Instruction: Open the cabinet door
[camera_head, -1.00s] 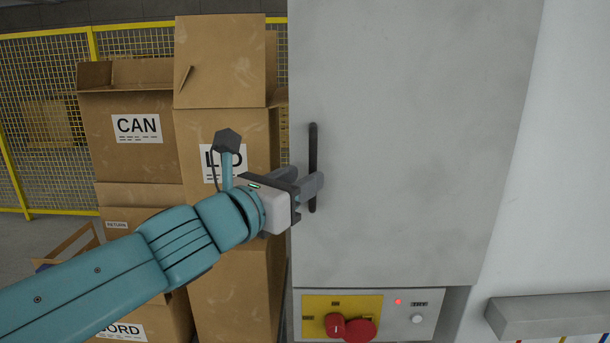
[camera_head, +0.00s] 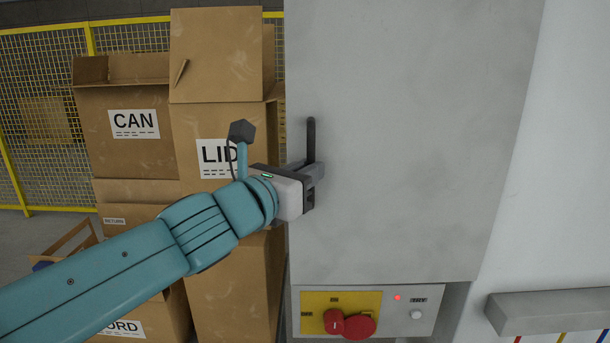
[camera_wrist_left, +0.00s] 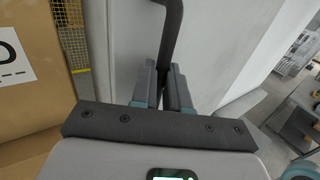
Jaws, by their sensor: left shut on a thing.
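The grey cabinet door (camera_head: 410,150) fills the middle of the head view and looks shut. Its dark upright bar handle (camera_head: 311,138) is near the door's left edge. My left gripper (camera_head: 314,170) is shut on the handle's lower part and hides its lower end. In the left wrist view the handle (camera_wrist_left: 171,40) runs down between the two fingers of my left gripper (camera_wrist_left: 165,88), beside the pale door face (camera_wrist_left: 128,50). My right gripper is not in view.
Cardboard boxes (camera_head: 130,150) stand stacked left of the cabinet, close behind my left arm. A yellow mesh fence (camera_head: 40,120) is behind them. Below the door is a control panel (camera_head: 390,325) with red knobs (camera_head: 358,326). A grey ledge (camera_head: 545,312) juts out at lower right.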

